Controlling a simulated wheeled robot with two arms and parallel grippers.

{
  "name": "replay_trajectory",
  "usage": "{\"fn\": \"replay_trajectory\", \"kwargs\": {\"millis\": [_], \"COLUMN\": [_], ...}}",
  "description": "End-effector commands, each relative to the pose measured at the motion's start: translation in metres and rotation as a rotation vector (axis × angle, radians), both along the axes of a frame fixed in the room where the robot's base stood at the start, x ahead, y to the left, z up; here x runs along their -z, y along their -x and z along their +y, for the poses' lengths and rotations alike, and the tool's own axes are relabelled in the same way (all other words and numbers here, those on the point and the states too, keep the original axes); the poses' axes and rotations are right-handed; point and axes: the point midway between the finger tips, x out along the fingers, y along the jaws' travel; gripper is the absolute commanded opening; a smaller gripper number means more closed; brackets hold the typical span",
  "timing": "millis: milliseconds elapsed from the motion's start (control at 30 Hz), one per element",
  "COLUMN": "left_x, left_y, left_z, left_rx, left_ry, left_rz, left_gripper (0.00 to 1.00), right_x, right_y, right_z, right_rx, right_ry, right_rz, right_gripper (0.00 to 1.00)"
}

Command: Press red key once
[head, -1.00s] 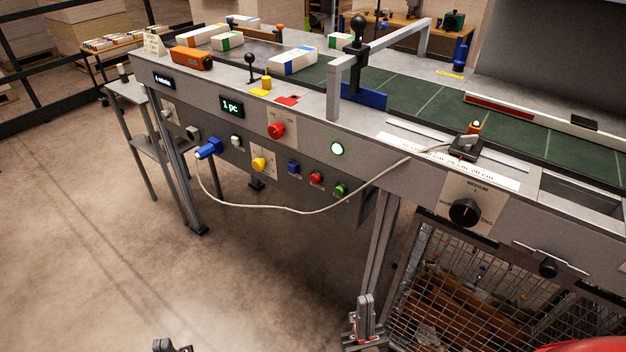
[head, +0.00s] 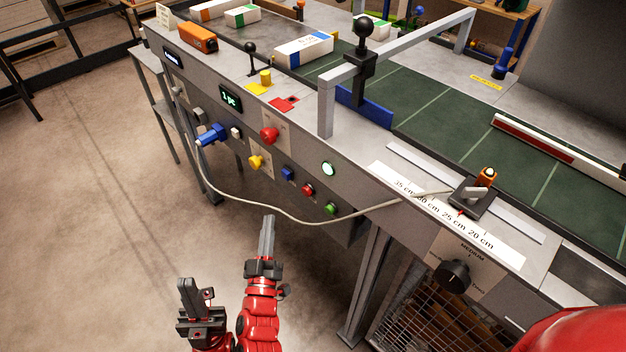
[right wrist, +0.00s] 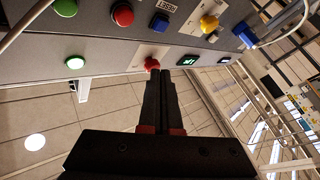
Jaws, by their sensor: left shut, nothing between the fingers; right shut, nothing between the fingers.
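The red key (head: 308,190) is a small round button on the grey machine front, between a blue key (head: 288,173) and a green key (head: 330,208). The red key also shows in the right wrist view (right wrist: 122,14), near the top edge. My right gripper (head: 267,220) is shut and empty, below and left of the keys in the head view, apart from the panel. In the right wrist view its shut fingers (right wrist: 158,74) point at the panel, their tips overlapping the picture just below a larger red mushroom knob (right wrist: 152,64). My left gripper (head: 189,284) is shut and empty, lower left.
The red mushroom knob (head: 269,135) and a yellow knob (head: 256,162) sit left of the keys. A white cable (head: 290,217) sags across the front just below the keys from a blue plug (head: 211,134). A round lamp (head: 328,168) glows above right. Open floor lies left.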

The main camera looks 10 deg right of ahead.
Motion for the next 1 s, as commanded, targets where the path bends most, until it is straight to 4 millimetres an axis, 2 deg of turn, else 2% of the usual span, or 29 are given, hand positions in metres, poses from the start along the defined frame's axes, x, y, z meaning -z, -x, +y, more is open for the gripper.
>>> {"fn": "replay_trajectory", "kwargs": {"millis": [467, 633, 1000], "left_x": [0.0, -0.001, 0.002], "left_y": [0.0, 0.0, 0.0], "left_z": [0.0, 0.0, 0.0], "left_rx": [0.0, 0.0, 0.0], "left_ry": [0.0, 0.0, 0.0], "left_rz": [0.0, 0.0, 0.0], "left_gripper": [0.0, 0.0, 0.0], "right_x": [-0.001, -0.001, 0.0], "right_y": [-0.003, -0.012, -0.042], "right_z": [0.001, -0.012, -0.053], "right_rx": [-0.004, -0.004, -0.002], "right_ry": [0.004, 0.005, 0.006], "right_rz": [0.008, 0.008, 0.004], "right_gripper": [0.0, 0.0, 0.0]}}
